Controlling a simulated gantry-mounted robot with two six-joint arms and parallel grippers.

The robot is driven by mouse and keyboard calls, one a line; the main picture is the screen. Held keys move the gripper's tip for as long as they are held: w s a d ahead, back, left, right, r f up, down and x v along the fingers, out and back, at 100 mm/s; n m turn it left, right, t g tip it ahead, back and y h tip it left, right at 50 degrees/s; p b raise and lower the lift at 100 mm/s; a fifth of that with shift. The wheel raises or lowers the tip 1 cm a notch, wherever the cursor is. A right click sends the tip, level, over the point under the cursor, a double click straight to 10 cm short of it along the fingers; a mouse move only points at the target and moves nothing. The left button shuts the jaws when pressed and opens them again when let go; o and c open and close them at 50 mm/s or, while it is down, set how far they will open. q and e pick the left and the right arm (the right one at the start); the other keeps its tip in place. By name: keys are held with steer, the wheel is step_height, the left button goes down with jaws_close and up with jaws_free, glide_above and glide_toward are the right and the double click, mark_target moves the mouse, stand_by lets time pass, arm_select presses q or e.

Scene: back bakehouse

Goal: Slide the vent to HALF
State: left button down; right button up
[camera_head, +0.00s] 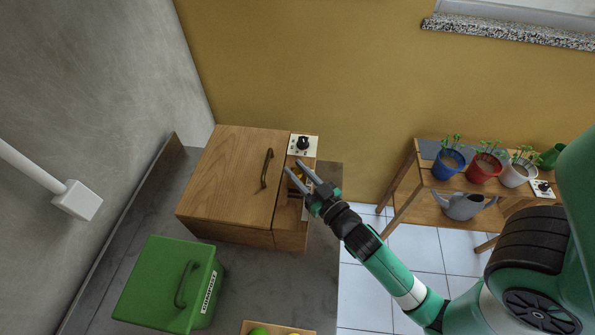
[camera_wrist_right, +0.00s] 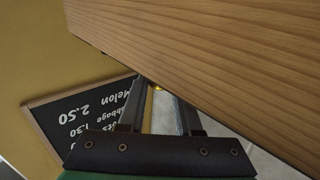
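A wooden box (camera_head: 228,178) with a dark handle on its lid stands on the grey counter. On its right side is a strip with a white plate and black knob (camera_head: 303,144). A small yellow part (camera_head: 296,171) shows on this strip, partly hidden by my right gripper (camera_head: 294,167); it may be the vent's slider. My right gripper's fingers are apart, with their tips at the yellow part. In the right wrist view, a yellow spot (camera_wrist_right: 157,86) shows beyond the fingertips, beside the wooden edge. Contact cannot be told. No vent marks are readable. My left gripper is out of view.
A green bin (camera_head: 165,285) labelled compost stands in front of the box. A tray (camera_head: 250,327) with fruit is at the bottom edge. A wooden bench (camera_head: 425,175) with potted seedlings and a watering can (camera_head: 464,206) stands right. A chalkboard (camera_wrist_right: 75,115) shows in the wrist view.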

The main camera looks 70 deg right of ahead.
steer(key=o, duration=0.4)
steer(key=b+v, duration=0.4)
steer(key=v, duration=0.7)
steer(key=shift+s+a, duration=0.15)
steer(key=shift+s, duration=0.1)
